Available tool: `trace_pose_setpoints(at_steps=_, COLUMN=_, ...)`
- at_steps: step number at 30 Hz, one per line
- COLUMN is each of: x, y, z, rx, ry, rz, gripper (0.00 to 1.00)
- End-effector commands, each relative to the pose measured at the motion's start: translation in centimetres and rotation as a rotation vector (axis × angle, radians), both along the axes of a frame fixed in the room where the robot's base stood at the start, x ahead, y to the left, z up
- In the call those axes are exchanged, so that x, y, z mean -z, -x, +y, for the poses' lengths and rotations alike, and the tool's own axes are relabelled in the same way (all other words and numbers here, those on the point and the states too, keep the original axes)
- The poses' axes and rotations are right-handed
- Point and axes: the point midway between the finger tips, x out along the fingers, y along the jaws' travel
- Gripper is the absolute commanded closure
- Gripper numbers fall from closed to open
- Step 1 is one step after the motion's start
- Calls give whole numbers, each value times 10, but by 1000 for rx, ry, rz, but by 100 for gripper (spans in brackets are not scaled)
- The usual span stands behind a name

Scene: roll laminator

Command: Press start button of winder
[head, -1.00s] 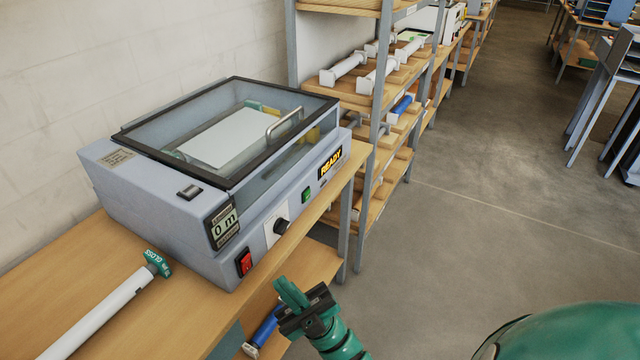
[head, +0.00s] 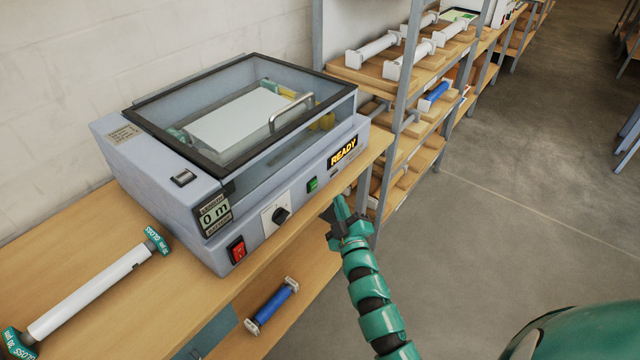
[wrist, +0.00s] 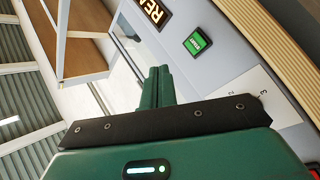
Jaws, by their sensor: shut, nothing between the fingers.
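The winder (head: 190,210) is a grey machine with a clear, black-framed lid, shut, on a wooden bench. Its display (head: 343,151) reads READY and its counter (head: 214,214) reads 0 m. A green button (head: 313,184) sits on the front panel below the display; it also shows in the wrist view (wrist: 197,42), with small lettering too small to read. My gripper (head: 340,209) is shut and empty, in front of the panel and to the right of the green button, apart from it. In the wrist view my gripper (wrist: 158,75) points toward the panel, with the button to its upper right.
A red switch (head: 236,250) and a black knob (head: 281,214) are on the same front panel. A white roll with green ends (head: 90,294) lies on the bench. A blue roll (head: 271,306) lies on the lower shelf. Shelves with rolls (head: 400,75) stand behind.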

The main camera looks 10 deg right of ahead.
Motion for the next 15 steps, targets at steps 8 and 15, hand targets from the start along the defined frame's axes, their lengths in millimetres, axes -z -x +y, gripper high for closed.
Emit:
trace_pose_setpoints(at_steps=8, x=26, y=-2, z=-31, rx=120, ry=-10, rz=101, gripper=100)
trace_pose_setpoints(at_steps=15, x=27, y=-3, z=-32, rx=125, ry=-11, rz=105, gripper=100)
